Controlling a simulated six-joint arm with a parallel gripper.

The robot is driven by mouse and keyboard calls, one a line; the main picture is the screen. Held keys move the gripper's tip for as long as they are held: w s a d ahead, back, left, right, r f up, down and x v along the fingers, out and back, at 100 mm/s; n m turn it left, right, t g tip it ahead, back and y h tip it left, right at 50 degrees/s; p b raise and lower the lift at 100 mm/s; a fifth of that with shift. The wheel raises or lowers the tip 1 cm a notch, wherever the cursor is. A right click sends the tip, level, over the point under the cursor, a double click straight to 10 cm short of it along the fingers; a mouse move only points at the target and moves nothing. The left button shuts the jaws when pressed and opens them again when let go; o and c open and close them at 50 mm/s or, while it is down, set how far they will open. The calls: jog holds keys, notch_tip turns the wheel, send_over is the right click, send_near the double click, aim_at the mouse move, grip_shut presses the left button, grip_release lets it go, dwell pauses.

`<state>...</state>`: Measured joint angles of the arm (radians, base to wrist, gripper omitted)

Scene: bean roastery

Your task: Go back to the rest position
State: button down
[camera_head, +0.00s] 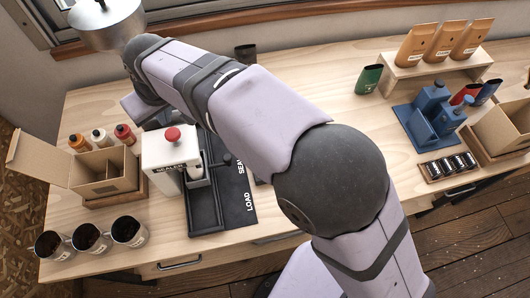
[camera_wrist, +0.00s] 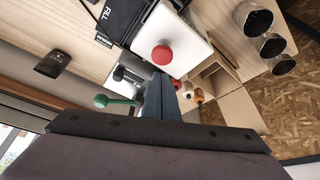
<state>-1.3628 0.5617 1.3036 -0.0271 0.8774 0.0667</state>
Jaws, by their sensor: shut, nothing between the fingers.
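My gripper (camera_wrist: 164,82) shows in the wrist view with its two dark fingers shut together and nothing between them. It is above the table near the white sealer (camera_head: 170,160), whose red knob (camera_wrist: 162,55) appears just beyond the fingertips in that view. In the head view my arm reaches over the table from the lower right to the upper left, and its far end hides the fingers.
A black tray (camera_head: 206,215) adjoins the sealer. An open cardboard box (camera_head: 108,186), several bottles and three dark-filled cups (camera_head: 128,231) stand at left. A green pouch (camera_head: 368,79), a blue device (camera_head: 428,118) and a wooden shelf (camera_head: 421,70) stand at right. A metal funnel-like vessel (camera_head: 105,25) is at upper left.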

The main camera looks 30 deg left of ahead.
dwell(0.5)
jog(key=w+d+f+m+h+b, duration=0.1)
jog(key=w+d+f+m, duration=0.2)
jog(key=w+d, duration=0.9)
jog(key=w+d+f+m+h+b, duration=0.1)
jog(key=w+d+f+m+h, duration=0.2)
jog(key=w+d, duration=0.9)
jog(key=s+d+f+m+b, duration=0.1)
jog(key=s+d+f+m, duration=0.15)
jog(key=d, duration=0.75)
jog(key=s+d+f+m, duration=0.1)
jog(key=s+d+m, duration=0.15)
jog(key=d, duration=0.75)
jog(key=s+d+f+m+g, duration=0.1)
jog(key=s+d+f+m, duration=0.3)
jog(key=s+d, duration=0.5)
jog(key=d, duration=0.4)
jog(key=shift+s+d+f+b, duration=0.15)
jog(key=shift+s+f+b, duration=0.15)
jog(key=shift+f+b, duration=0.1)
